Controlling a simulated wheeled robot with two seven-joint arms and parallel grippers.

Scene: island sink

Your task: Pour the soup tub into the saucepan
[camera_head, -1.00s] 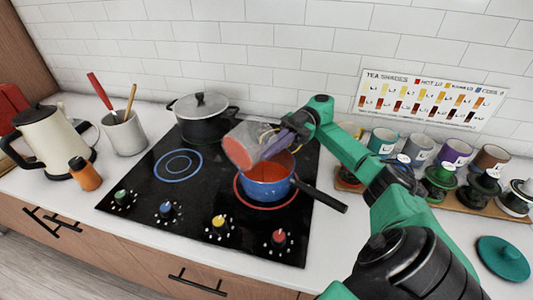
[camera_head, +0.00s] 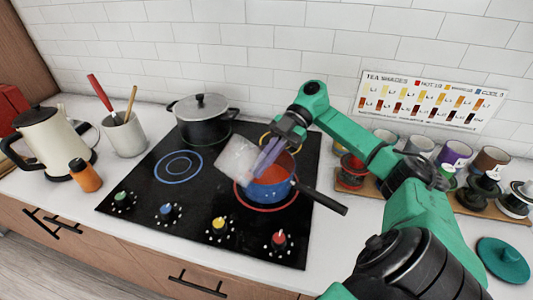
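The blue saucepan (camera_head: 271,191) stands on the front right burner ring of the black cooktop. Orange-red soup (camera_head: 277,174) shows inside it, and its black handle points to the lower right. The soup tub (camera_head: 237,160), pale and translucent, is tilted well over at the pan's left rim. No orange shows through its wall. My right gripper (camera_head: 267,158) comes from the upper right, its purple fingers against the tub's right side above the pan; it is shut on the tub. Part of the pan's far rim is hidden by the fingers. My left gripper is out of view.
A lidded black pot (camera_head: 204,122) stands at the cooktop's back. A kettle (camera_head: 50,140), an orange bottle (camera_head: 85,176) and a utensil crock (camera_head: 124,136) stand left. Mugs and jars line a wooden rack at right. A green lid (camera_head: 503,260) lies front right.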

